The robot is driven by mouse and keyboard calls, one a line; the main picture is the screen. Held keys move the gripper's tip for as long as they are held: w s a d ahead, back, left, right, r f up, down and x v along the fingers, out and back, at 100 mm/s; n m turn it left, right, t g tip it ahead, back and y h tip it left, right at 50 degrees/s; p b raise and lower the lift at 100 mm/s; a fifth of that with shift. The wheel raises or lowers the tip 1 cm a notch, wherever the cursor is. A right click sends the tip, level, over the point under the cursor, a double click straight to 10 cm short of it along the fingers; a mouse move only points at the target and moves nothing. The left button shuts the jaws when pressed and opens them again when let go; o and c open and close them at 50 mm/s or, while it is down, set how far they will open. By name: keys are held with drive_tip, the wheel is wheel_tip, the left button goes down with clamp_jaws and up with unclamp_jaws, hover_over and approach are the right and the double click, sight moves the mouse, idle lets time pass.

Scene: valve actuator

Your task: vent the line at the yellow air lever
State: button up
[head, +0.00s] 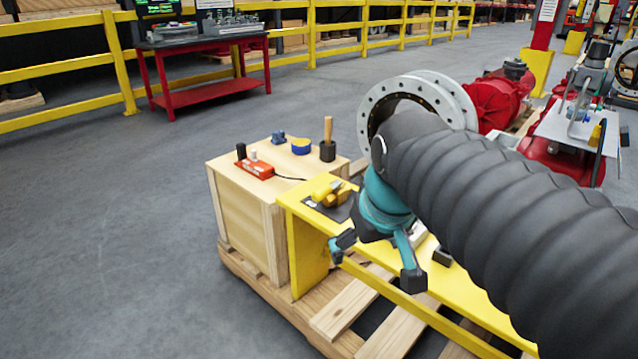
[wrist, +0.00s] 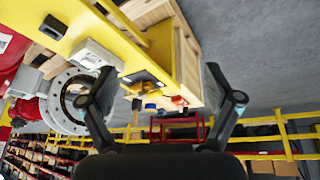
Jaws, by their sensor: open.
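A yellow fitting (head: 332,193), which looks like the air lever, sits on a dark plate at the left end of the yellow bench (head: 300,207). Its handle detail is too small to read. In the wrist view a small yellow-and-dark fitting (wrist: 146,84) shows between my fingers, farther off. My gripper (head: 378,262) is teal with black fingertips. It is open and empty, in front of the bench edge, to the right of and nearer the camera than the fitting, apart from it. In the wrist view my gripper (wrist: 165,88) has its fingers spread wide.
A wooden crate (head: 243,215) beside the bench carries an orange box (head: 254,169), a blue tape roll (head: 301,146) and a dark cup with a wooden handle (head: 327,148). A pallet (head: 345,310) lies below. A large flanged pipe (head: 370,105) stands behind my arm. Open floor lies left.

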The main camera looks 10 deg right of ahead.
drive_tip(key=w+r+n+g, duration=0.15)
drive_tip(key=w+r, duration=0.35)
drive_tip(key=w, duration=0.5)
drive_tip(key=n+g+b, duration=0.1)
drive_tip(key=n+g, duration=0.2)
drive_tip(key=n, duration=0.2)
hover_over(322, 189)
wheel_tip(322, 189, down, 2)
wheel_tip(322, 189, down, 13)
drive_tip(key=b, duration=0.4)
drive_tip(key=shift+w+f, duration=0.15)
drive_tip(key=shift+c, duration=0.2)
drive_tip(key=c, duration=1.6)
drive_tip(key=shift+c, duration=0.2)
